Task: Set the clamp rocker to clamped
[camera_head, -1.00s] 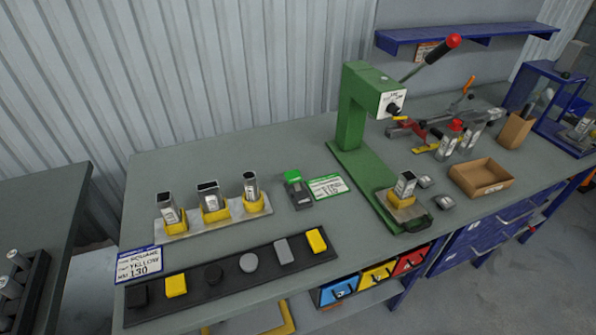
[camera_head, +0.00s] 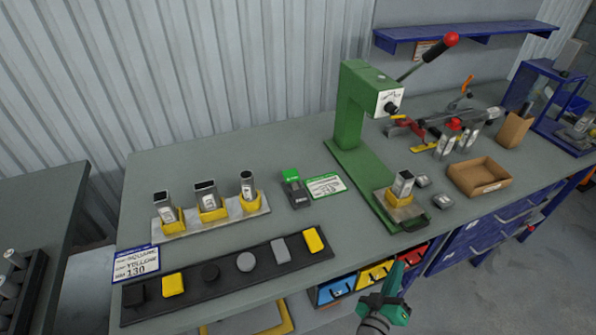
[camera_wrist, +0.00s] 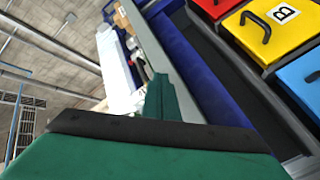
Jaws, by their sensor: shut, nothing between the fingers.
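A small dark rocker-like block with a bright green end (camera_head: 295,192) sits on the table, left of a green-edged card (camera_head: 326,186). I take it to be the clamp rocker, but its marking is too small to read. Its green far end looks raised. My teal gripper (camera_head: 399,268) is at the bottom of the head view, in front of the table's front edge and right of the rocker, well apart from it. Its fingers are shut and empty. The teal fingers also show in the wrist view (camera_wrist: 160,95), where the rocker does not appear.
A green press (camera_head: 352,120) with a red-knobbed lever stands right of the rocker. A plate with several yellow holders (camera_head: 240,212) is to its left. A black strip (camera_head: 225,271) of caps lies in front. Coloured bins (camera_head: 335,291) hang below the table edge. A cardboard tray (camera_head: 480,190) is at right.

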